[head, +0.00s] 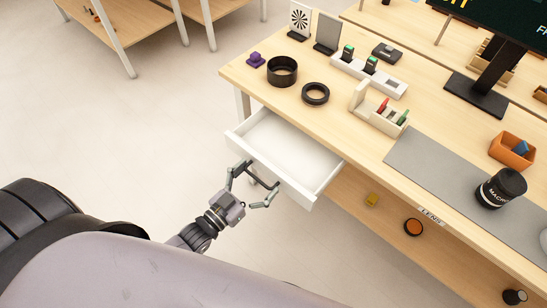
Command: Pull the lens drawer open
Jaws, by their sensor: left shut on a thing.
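The white drawer (283,150) is pulled out from under the front edge of the wooden table, and its inside looks empty. A dark bar handle (262,181) is on its front panel. My left gripper (257,187) reaches the drawer front from below left, with its fingers at the handle and shut on it. The exact finger contact is small and hard to make out. My right gripper is not in view.
The tabletop (330,125) holds a black ring (316,93), a black cylinder (282,71), a rack (380,109), a grey mat (440,180) and a lens (501,188). A lower shelf (385,225) holds small items. The floor left of the drawer is clear.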

